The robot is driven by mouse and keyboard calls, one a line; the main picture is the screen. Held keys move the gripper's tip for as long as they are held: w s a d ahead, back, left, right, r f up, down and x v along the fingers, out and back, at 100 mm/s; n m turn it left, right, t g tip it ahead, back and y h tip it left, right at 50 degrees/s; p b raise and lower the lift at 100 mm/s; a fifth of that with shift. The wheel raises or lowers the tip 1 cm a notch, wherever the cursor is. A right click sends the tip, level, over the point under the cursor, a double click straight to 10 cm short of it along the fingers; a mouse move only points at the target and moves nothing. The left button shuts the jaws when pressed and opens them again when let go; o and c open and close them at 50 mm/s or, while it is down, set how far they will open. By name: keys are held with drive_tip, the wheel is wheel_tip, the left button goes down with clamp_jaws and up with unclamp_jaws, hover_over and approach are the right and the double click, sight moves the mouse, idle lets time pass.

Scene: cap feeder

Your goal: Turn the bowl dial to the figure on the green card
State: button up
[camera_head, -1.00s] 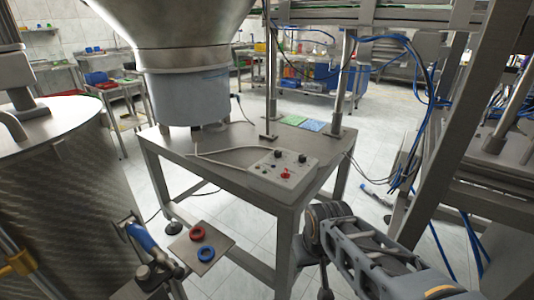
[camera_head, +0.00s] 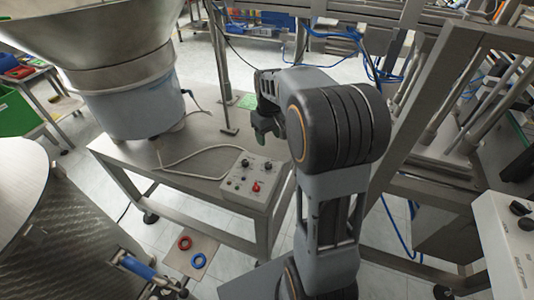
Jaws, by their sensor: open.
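A pale control box (camera_head: 238,192) lies on the steel table. It has a black dial (camera_head: 245,162) at its top left, another black dial (camera_head: 268,166) at its top right, and a red knob (camera_head: 256,187) below. The lettering is too small to read, so I cannot tell which dial is the bowl dial. The green card (camera_head: 246,101) lies at the back of the table, partly hidden by my arm; its figure is not legible. My gripper (camera_head: 264,137) hangs above the table behind the box, apart from the dials, open, with its fingers small and dark.
The large feeder bowl (camera_head: 125,95) stands on the table (camera_head: 205,185) at left. A bent pale cable lies left of the box. A metal post (camera_head: 222,90) rises behind. A second control box (camera_head: 506,240) stands at right. Red and blue rings lie on a low plate (camera_head: 208,245).

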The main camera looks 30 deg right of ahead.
sight(268, 164)
wheel_tip(268, 164, down, 13)
drive_tip(key=shift+a+r+b, duration=0.1)
drive_tip(key=shift+b, duration=0.4)
drive_tip(key=shift+c, duration=0.3)
drive_tip(key=c, duration=0.9)
